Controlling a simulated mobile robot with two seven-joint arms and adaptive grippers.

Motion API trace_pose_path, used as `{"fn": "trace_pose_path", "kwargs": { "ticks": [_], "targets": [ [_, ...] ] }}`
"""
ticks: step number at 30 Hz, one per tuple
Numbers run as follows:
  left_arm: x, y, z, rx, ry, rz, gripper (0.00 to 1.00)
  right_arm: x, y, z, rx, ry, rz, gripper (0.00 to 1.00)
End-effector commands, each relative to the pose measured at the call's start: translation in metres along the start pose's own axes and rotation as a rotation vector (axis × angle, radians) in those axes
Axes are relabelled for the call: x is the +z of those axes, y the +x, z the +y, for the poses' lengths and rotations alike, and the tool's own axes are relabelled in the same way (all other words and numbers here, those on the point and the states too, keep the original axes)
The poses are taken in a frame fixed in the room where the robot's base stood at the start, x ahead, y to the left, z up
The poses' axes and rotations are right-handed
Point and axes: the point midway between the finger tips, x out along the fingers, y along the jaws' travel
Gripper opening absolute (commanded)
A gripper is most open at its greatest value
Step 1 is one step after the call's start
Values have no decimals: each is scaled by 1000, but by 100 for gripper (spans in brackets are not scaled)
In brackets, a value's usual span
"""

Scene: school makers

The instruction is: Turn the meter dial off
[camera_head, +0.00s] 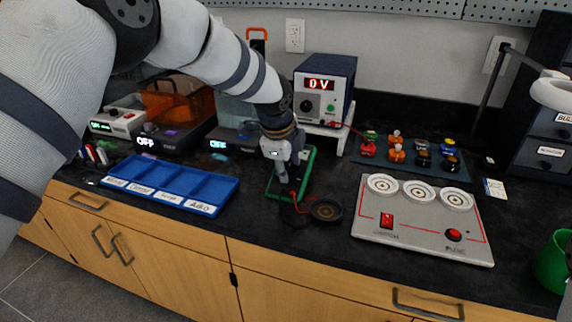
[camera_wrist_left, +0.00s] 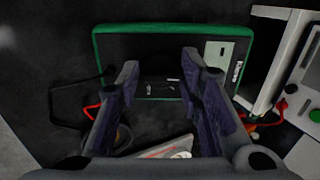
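A dark meter-like device with a green rim (camera_head: 311,160) lies flat on the black counter, below my left gripper (camera_head: 290,188). In the left wrist view the green-rimmed device (camera_wrist_left: 150,29) spans the upper middle, with a pale panel (camera_wrist_left: 219,53) and small white marks on its dark face. My left gripper's two dark pads (camera_wrist_left: 160,78) are apart, with nothing held between them, over the device's near part. I cannot make out a dial on it; the pads and arm cover part of the face. My right gripper does not show.
A power supply reading 0 V (camera_head: 323,84) stands on a white stand behind. A red lead and a round black piece (camera_head: 326,210) lie in front. A blue compartment tray (camera_head: 226,188) is left; a grey panel with round pads (camera_head: 410,236) is right.

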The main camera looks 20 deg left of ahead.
Motion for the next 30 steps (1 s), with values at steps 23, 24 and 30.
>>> {"fn": "trace_pose_path", "kwargs": {
  "ticks": [23, 24, 30],
  "targets": [
    [0, -99, -1, -3, 1, 0, 50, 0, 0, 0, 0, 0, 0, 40],
    [0, -105, -1, -3, 1, 0, 50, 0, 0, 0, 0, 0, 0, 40],
    [0, -120, 0, 1, 1, 0, 50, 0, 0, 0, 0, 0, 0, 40]
  ]
}}
